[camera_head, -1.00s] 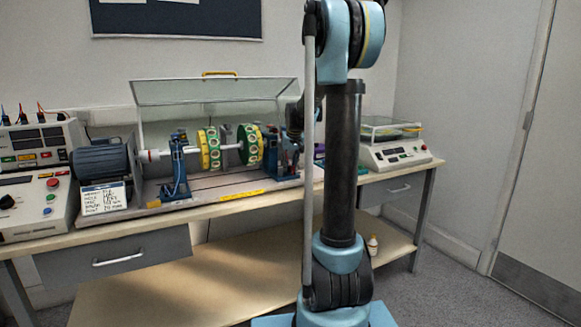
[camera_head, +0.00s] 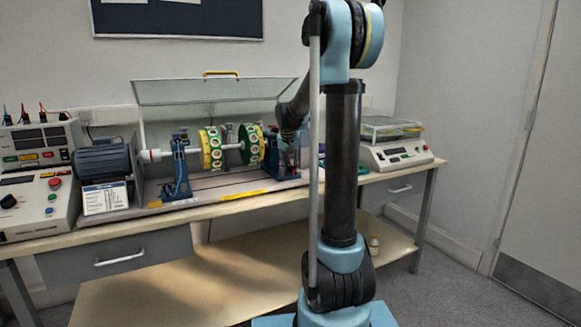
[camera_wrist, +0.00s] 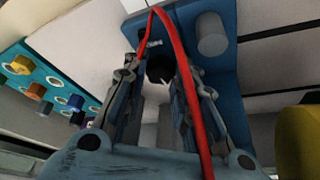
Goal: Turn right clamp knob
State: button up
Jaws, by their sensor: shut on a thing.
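The right clamp is a blue pedestal (camera_head: 283,160) at the right end of the rotor shaft in the head view, partly behind my arm. In the wrist view its blue bracket (camera_wrist: 222,70) fills the upper middle, with a grey cylinder (camera_wrist: 212,34) on it. The black clamp knob (camera_wrist: 160,68) lies between my fingertips. My gripper (camera_wrist: 160,78) is shut on this knob, with one finger on each side. The exact contact is dark and hard to see. In the head view my gripper cannot be made out clearly.
A red cable (camera_wrist: 186,75) loops across the wrist view, in front of the gripper. A teal panel with coloured connectors (camera_wrist: 40,90) is at left. The rotor with green and yellow discs (camera_head: 210,148) stands left of the clamp. A clear raised cover (camera_head: 215,91) is behind.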

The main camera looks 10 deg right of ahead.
jog(key=o, duration=1.1)
jog(key=shift+c, duration=0.2)
jog(key=v, duration=1.2)
jog(key=shift+a+f, duration=0.1)
jog(key=s+d+f+n, duration=0.1)
jog(key=s+f, duration=0.3)
jog(key=s, duration=0.7)
jog(key=s+d+f+n, duration=0.1)
jog(key=s+f, duration=0.3)
jog(key=s, duration=0.7)
jog(key=s+f+n+g+y, duration=0.1)
jog(key=s+f+g, duration=0.1)
jog(key=s+f, duration=1.3)
jog(key=s, duration=0.2)
jog(key=shift+s+d+f+n, duration=0.2)
jog(key=shift+s+d+n, duration=0.05)
jog(key=shift+s+n, duration=0.05)
